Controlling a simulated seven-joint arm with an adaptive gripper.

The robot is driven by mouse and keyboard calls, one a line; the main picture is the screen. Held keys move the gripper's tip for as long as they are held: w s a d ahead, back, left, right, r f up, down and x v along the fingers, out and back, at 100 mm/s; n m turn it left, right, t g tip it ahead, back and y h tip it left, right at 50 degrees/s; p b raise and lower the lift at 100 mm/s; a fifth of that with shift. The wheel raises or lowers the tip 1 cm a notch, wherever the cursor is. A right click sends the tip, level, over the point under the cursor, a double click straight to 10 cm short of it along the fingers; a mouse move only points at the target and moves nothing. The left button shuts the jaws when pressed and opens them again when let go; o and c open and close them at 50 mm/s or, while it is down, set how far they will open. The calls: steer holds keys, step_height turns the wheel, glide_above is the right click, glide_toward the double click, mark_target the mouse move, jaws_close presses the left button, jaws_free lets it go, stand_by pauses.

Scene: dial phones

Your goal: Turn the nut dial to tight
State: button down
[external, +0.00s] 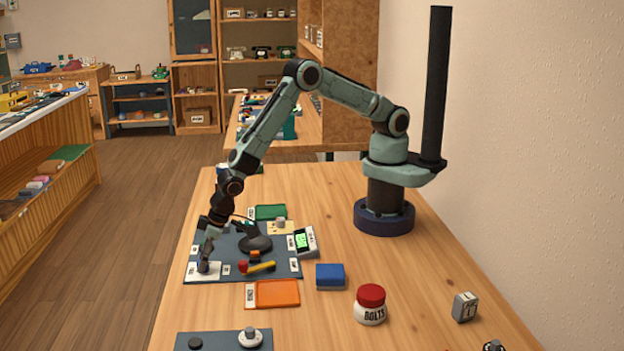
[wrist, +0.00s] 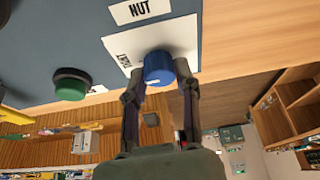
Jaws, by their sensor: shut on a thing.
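The nut dial is a blue ribbed knob (wrist: 158,68) on a white plate (wrist: 181,36). The word TIGHT runs sideways at the plate's left edge in the wrist view, with a NUT label (wrist: 140,10) beyond. My gripper (wrist: 160,78) is shut on the blue knob, one finger on each side. In the external view my gripper (external: 205,258) reaches down to the near left corner of the dark board (external: 225,245), where the white plate (external: 197,273) lies. The fingers partly hide the knob there. I cannot make out a pointer mark on the knob.
A green knob (wrist: 71,84) is beside the plate. The board also holds a black round part (external: 258,244) and a yellow-handled item (external: 262,267). An orange tray (external: 277,293), blue block (external: 330,276) and BOLTS jar (external: 370,305) stand nearby.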

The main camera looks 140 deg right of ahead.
steer(key=c, duration=0.8)
jaws_free()
steer(key=shift+r, duration=0.15)
steer(key=v, duration=1.1)
steer(key=shift+s+r, duration=0.2)
steer(key=shift+r, duration=0.1)
steer(key=shift+a, duration=0.25)
